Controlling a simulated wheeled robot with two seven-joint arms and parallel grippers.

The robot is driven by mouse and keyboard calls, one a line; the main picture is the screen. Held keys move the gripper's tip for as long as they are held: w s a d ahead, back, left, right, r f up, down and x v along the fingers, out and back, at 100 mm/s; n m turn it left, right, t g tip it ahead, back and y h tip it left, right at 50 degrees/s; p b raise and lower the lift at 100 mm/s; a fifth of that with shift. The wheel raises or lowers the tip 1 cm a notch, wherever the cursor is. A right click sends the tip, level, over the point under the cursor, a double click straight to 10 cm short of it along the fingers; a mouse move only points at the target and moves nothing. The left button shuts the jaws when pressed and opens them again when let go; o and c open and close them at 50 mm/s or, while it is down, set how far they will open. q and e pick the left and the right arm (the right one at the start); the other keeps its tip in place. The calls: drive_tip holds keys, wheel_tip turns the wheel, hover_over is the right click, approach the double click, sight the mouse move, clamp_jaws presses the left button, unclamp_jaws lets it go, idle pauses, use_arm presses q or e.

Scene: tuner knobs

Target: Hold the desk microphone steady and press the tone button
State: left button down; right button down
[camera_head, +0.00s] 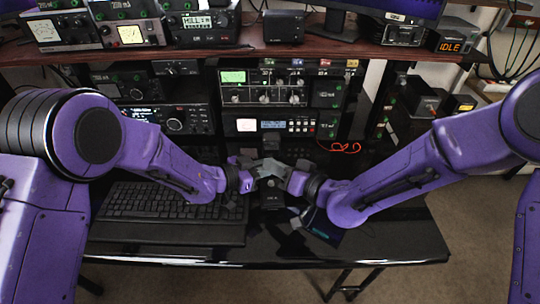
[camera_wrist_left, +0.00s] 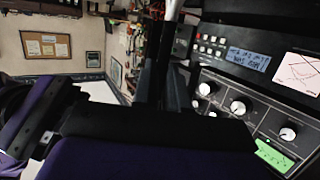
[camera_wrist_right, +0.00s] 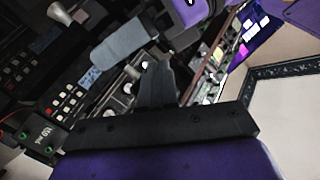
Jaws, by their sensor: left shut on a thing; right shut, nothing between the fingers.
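The desk microphone's black base (camera_head: 272,197) stands near the front middle of the desk, just right of the keyboard. My left gripper (camera_head: 256,171) comes in from the left above the base and is shut on the microphone. In the left wrist view a pale stem (camera_wrist_left: 173,9) shows at the tips of its dark fingers. My right gripper (camera_head: 276,171) is shut and empty, close beside the left one above the base. Its shut fingers show in the right wrist view (camera_wrist_right: 157,80). I cannot make out the tone button.
A black keyboard (camera_head: 170,212) lies left of the base, and a dark flat tablet-like thing (camera_head: 322,228) lies to its right. Radio units (camera_head: 272,125) stand behind under a wooden shelf (camera_head: 250,50). The glossy desk's right front is clear.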

use_arm(q)
drive_tip(key=shift+r, duration=0.1)
use_arm(e)
drive_tip(key=shift+w, duration=0.4)
idle(0.4)
drive_tip(key=shift+s, duration=0.85)
drive_tip(key=s, duration=0.5)
drive_tip(key=shift+d, duration=0.15)
idle(0.4)
use_arm(q)
drive_tip(key=c, duration=1.1)
unclamp_jaws()
